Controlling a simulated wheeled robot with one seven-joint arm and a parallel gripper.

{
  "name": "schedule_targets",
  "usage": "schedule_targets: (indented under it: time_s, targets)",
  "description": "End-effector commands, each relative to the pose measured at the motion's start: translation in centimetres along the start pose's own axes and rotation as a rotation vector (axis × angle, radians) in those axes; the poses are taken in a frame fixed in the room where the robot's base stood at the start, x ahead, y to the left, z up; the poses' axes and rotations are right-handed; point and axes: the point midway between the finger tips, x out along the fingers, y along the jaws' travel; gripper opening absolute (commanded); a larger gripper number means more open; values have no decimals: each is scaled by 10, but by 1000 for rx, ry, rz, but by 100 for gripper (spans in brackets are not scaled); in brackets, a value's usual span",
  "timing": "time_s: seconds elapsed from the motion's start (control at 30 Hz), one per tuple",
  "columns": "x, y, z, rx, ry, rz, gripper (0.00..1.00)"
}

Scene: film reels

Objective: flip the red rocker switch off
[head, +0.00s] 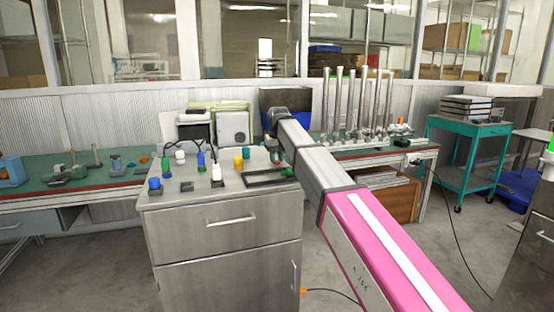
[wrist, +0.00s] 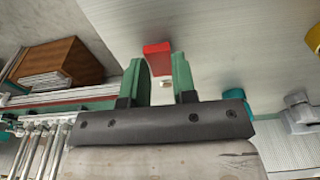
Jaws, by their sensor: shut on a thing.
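In the wrist view the red rocker switch (wrist: 158,47) is a small red block on a pale grey surface. My gripper (wrist: 160,62) has its two green fingers a little apart, with their tips at the red block, one on each side. It is shut on the block, though the exact contact is hard to see. A small pale piece shows between the fingers. In the head view my gripper (head: 278,155) is over the right back part of the grey cabinet top (head: 160,200), mostly hidden by my arm. I cannot make out the red switch there.
Blue, green and white small items stand on the cabinet top, with a yellow cylinder (head: 238,162) and a dark tray (head: 268,179) at its right. A green-topped bench (head: 60,198) runs behind. A teal cart (head: 470,124) stands at the right.

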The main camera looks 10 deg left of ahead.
Motion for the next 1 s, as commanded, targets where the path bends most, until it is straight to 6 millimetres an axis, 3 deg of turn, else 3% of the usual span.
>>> schedule_targets:
  time_s: [0.2, 0.53, 0.57, 0.6, 1.0]
  targets:
    - [0, 0, -4, 0, -98, 0, 2]
    - [0, 0, -2, 0, -106, 0, 2]
    - [0, 0, -2, 0, -106, 0, 35]
    - [0, 0, -2, 0, -105, 0, 48]
    - [-6, 0, -4, 0, -103, 0, 51]
